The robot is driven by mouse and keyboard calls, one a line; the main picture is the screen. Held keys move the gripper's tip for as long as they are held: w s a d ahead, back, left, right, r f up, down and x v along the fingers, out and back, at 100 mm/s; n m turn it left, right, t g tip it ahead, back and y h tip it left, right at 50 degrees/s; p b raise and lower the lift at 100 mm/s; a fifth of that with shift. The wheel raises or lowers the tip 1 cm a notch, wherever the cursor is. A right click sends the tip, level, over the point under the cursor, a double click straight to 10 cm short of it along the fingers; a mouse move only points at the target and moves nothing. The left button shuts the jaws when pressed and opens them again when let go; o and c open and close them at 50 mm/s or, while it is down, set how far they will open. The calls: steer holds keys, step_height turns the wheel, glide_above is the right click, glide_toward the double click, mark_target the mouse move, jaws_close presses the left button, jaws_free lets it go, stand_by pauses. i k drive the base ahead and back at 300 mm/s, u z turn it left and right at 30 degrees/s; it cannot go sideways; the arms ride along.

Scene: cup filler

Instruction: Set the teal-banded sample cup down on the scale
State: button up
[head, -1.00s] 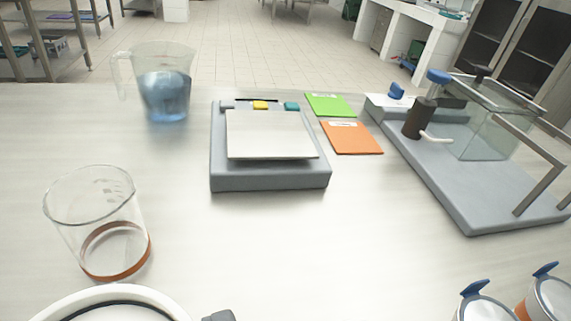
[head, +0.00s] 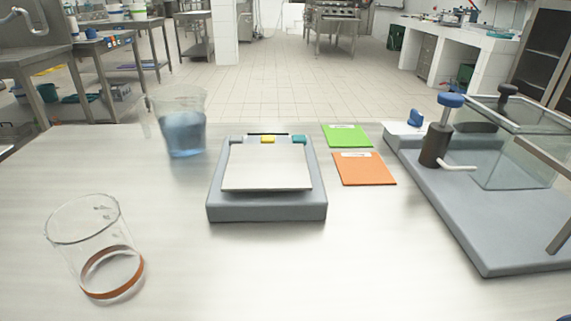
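The scale (head: 266,208) stands in the middle of the table, with a grey body and a pale flat plate (head: 266,168) that is bare. Yellow and teal buttons sit along its back edge. No teal-banded cup shows in the head view. A clear beaker (head: 90,238) with an orange-brown band stands at the left and looks empty. My gripper is not in view, so I cannot see whether it holds anything.
A clear jug of blue liquid (head: 184,133) stands behind the scale to the left. Green (head: 346,136) and orange (head: 364,169) cards lie right of the scale. A grey-based apparatus (head: 478,205) with a blue-knobbed tap fills the right. The table front of the scale is clear.

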mark_target(266, 163)
steer(key=z, duration=0.05)
steer(key=i, duration=1)
steer(key=u, duration=0.05)
